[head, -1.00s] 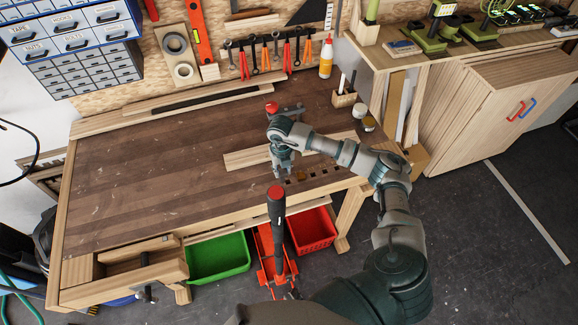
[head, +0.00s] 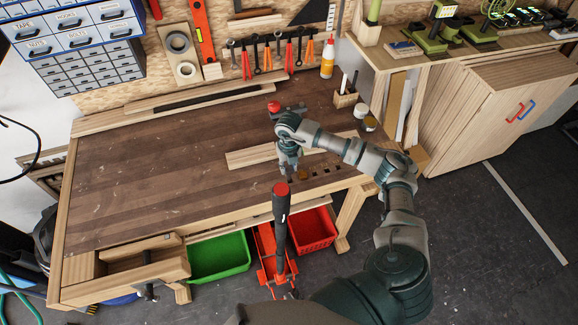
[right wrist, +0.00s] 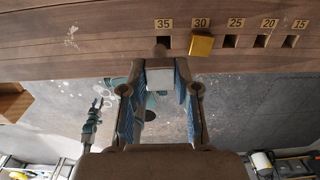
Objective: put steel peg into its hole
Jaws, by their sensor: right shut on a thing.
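My right gripper (head: 288,170) is low over the front edge of the workbench. In the right wrist view its fingers (right wrist: 160,78) are shut on a pale grey square-ended steel peg (right wrist: 160,80). The peg is just on the floor side of the bench edge in that picture, below the dark square hole marked 35 (right wrist: 164,42). A brown rounded bit shows between peg and hole. I cannot tell the peg's height above the bench.
A brass block (right wrist: 201,44) sits at the hole marked 30. The holes marked 25, 20 and 15 (right wrist: 289,42) look empty. A pale board (head: 250,156) lies behind the gripper. A red-topped dark handle (head: 281,205) stands before the bench. The bench's left half is clear.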

